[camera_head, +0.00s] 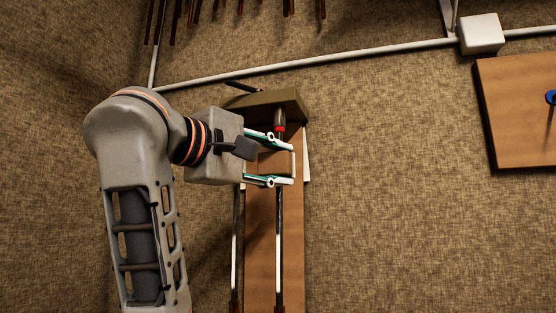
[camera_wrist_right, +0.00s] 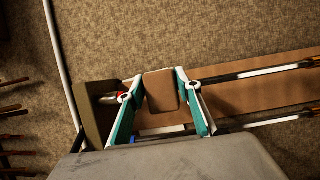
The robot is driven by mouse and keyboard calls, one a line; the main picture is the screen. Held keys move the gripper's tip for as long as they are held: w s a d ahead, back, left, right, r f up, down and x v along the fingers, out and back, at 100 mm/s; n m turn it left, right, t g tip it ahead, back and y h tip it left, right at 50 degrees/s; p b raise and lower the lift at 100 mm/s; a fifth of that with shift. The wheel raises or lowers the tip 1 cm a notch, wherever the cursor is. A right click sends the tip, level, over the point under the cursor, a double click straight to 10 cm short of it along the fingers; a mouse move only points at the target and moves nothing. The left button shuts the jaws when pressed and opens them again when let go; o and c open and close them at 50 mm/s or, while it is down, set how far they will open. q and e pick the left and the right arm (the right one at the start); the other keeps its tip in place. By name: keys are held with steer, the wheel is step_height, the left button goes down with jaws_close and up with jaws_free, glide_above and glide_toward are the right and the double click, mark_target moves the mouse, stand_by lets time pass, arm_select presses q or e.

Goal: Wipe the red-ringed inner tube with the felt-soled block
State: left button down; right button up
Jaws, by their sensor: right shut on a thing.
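My right gripper (camera_head: 291,164) is shut on a brown block (camera_head: 274,163), one finger on each side of it. The block also shows between the fingers in the right wrist view (camera_wrist_right: 162,91). A tube with a red ring (camera_head: 280,128) comes out of an olive holder (camera_head: 268,104). The tube's bright length (camera_head: 280,235) shows again below the gripper. The block lies over the tube just below the ring and hides that part. The felt sole is out of sight, and I cannot tell whether it touches the tube. My left gripper is out of view.
A second tube (camera_head: 236,235) runs parallel on the left, with a blue mark (camera_wrist_right: 132,140) near its holder end. A wooden board (camera_head: 260,280) lies under both. Another board (camera_head: 520,130) is at the right, and a white box (camera_head: 481,34) sits on a pale rail (camera_head: 330,62).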

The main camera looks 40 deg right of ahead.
steer(key=b, duration=0.3)
glide_above(278, 225)
steer(key=s+a, duration=0.3)
steer(key=shift+w+d+f, duration=0.1)
steer(key=shift+f, duration=1.35)
steer(key=shift+w+d+f, duration=0.1)
steer(key=shift+f, duration=1.3)
steer(key=shift+f+b, duration=1.75)
steer(key=shift+f, duration=0.85)
steer(key=shift+s+a, duration=0.45)
steer(key=shift+a, duration=0.45)
steer(key=shift+s+a, duration=0.5)
steer(key=shift+a, duration=0.35)
steer(key=shift+s+a, duration=0.45)
steer(key=shift+a, duration=0.45)
steer(key=shift+s+a+p, duration=0.2)
steer(key=shift+s+a, duration=0.15)
steer(key=shift+a, duration=0.35)
steer(key=shift+s+a+p, duration=0.15)
steer(key=shift+s+a, duration=0.15)
steer(key=shift+a, duration=0.35)
steer(key=shift+r, duration=0.1)
